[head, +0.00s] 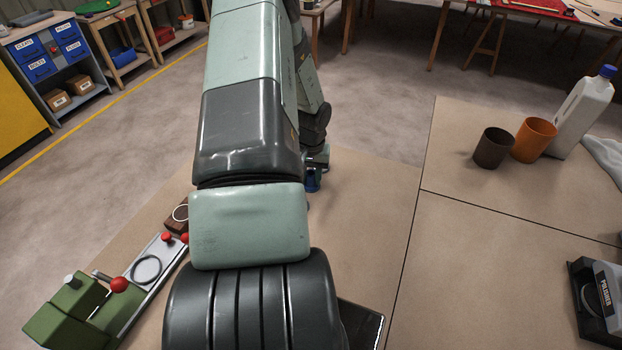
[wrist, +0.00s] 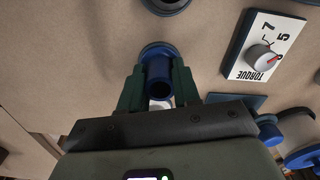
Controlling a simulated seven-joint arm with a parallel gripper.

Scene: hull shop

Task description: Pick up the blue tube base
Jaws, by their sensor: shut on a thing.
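The blue tube base (wrist: 159,72) is in the wrist view, a short hollow blue tube with a wider round flange at its far end. My gripper (wrist: 158,92) has its two dark green fingers closed on either side of the tube. In the head view my arm hides most of this area. Only a small blue part of the tube base (head: 312,182) shows beside my gripper (head: 318,160). I cannot tell whether the flange touches the table.
In the wrist view a white torque dial panel (wrist: 264,46) and blue parts (wrist: 268,131) lie to the right. In the head view a green clamp device (head: 72,312) is lower left; brown (head: 492,150) and orange (head: 534,140) cups, a white bottle (head: 582,115) and a polisher (head: 603,300) are right.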

